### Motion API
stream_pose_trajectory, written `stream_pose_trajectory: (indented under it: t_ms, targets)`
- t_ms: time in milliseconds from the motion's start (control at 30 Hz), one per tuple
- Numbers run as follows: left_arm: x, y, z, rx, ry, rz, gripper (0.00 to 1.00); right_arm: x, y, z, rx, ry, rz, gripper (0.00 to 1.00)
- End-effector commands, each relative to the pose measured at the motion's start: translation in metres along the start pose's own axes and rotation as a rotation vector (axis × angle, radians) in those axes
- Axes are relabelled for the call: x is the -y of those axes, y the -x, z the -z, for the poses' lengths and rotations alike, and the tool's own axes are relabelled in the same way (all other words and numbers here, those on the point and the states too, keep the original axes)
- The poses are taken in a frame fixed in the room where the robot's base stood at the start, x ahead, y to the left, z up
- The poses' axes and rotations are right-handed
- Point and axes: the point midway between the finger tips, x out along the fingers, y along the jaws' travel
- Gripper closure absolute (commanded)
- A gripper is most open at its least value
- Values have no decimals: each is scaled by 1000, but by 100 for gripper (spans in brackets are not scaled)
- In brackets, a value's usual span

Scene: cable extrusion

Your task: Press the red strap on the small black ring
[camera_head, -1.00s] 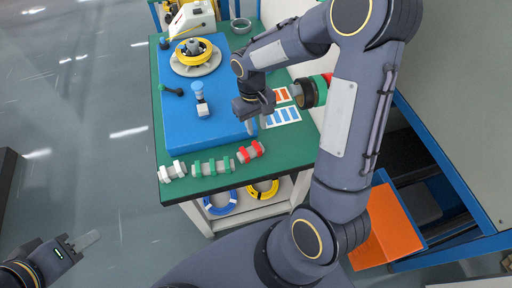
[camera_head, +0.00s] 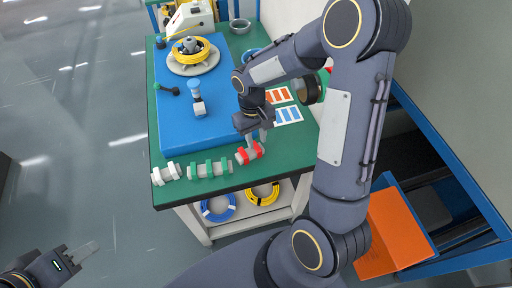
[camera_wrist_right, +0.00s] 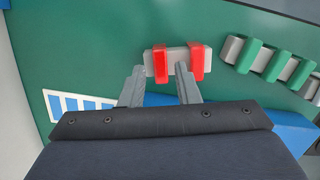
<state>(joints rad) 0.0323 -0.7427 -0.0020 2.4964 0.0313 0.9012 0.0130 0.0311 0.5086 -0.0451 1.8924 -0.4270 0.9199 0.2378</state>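A red strap piece (camera_head: 242,157) lies on the green table near its front edge, at the right end of a row. In the right wrist view two red bands, a left one (camera_wrist_right: 160,63) and a right one (camera_wrist_right: 197,62), sit on a light grey bar. My right gripper (camera_head: 257,142) is over this piece with its fingers pointing down. In the wrist view its open fingers (camera_wrist_right: 160,70) stand on either side of the left red band, with a gap. A black ring (camera_head: 309,90) stands at the table's right, partly behind my right arm. My left gripper (camera_head: 88,250) is off the table at lower left.
Green-banded (camera_head: 210,169) and white (camera_head: 166,174) pieces lie left of the red one. Printed cards (camera_head: 287,115) lie to the right.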

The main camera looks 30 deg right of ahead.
Motion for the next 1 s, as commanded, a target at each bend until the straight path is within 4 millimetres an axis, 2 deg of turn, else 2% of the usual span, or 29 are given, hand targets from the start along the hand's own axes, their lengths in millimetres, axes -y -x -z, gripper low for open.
stream_pose_trajectory:
  t_ms: [1000]
  targets:
    - [6,-14,-7,0,0,0,64,0,-21,3,0,0,0,71]
